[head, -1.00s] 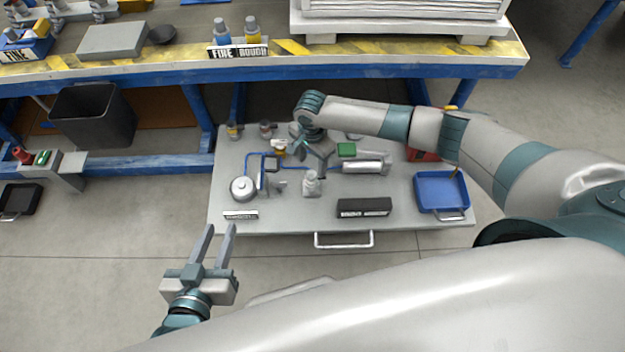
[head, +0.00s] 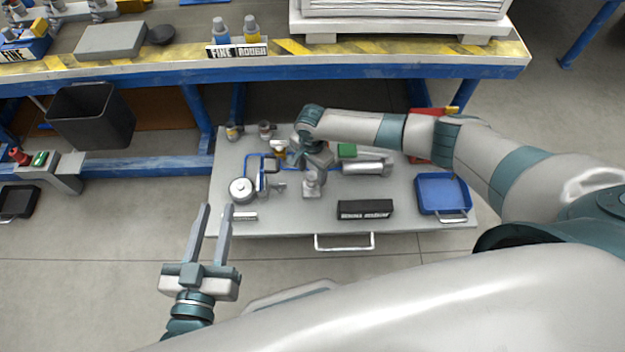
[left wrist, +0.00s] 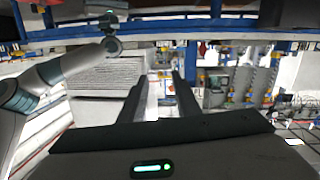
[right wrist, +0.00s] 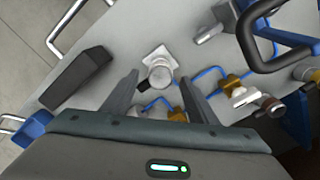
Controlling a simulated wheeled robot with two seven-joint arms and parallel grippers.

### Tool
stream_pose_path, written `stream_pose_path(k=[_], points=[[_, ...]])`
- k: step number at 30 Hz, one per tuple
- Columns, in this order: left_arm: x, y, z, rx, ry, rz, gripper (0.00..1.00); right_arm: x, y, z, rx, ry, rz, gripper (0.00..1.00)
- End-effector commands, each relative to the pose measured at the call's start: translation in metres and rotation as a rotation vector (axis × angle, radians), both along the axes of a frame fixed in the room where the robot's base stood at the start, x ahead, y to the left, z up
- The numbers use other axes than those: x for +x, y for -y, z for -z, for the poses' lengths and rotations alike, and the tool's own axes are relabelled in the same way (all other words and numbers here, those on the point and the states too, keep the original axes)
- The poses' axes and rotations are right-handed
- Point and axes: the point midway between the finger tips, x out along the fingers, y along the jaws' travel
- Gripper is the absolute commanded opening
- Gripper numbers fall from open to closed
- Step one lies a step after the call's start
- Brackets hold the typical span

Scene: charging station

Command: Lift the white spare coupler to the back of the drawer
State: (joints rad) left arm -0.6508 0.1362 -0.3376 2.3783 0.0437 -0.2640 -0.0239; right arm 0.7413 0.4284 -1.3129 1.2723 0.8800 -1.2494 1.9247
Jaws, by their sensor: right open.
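The drawer (head: 290,220) is a grey, pulled-out surface with a front handle. A pale coupler-like fitting (head: 312,186) with a square base stands upright near its middle. A smaller white-topped fitting with an orange part (head: 279,149) stands behind it to the left; I cannot tell for certain which is the spare coupler. My right gripper (right wrist: 158,84) is open and empty. In the right wrist view, the square-based fitting (right wrist: 158,66) shows just beyond and between its fingertips, apparently apart from them. My left gripper (head: 215,207) is open and empty, in front of the drawer's left front edge.
Two small fittings (head: 265,130) stand at the back left. The workbench (head: 380,60) rises behind.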

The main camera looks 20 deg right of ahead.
Motion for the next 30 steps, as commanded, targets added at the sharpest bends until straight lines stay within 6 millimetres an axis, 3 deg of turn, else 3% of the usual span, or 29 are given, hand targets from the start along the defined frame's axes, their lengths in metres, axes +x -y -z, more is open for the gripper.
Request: stream_pose_path(k=[5, 18, 30], points=[[0.000, 0.003, -0.009, -0.017, 0.060, 0.000, 0.30, 0.000, 0.000, 0.011, 0.000, -0.001, 0.000, 0.53], [-0.009, 0.010, -0.057, -0.101, 0.306, -0.004, 0.30, 0.000, 0.000, 0.046, -0.001, 0.000, -0.001, 0.53], [-0.011, 0.010, -0.064, -0.111, 0.336, -0.006, 0.30, 0.000, 0.000, 0.049, 0.000, 0.001, 0.000, 0.53]])
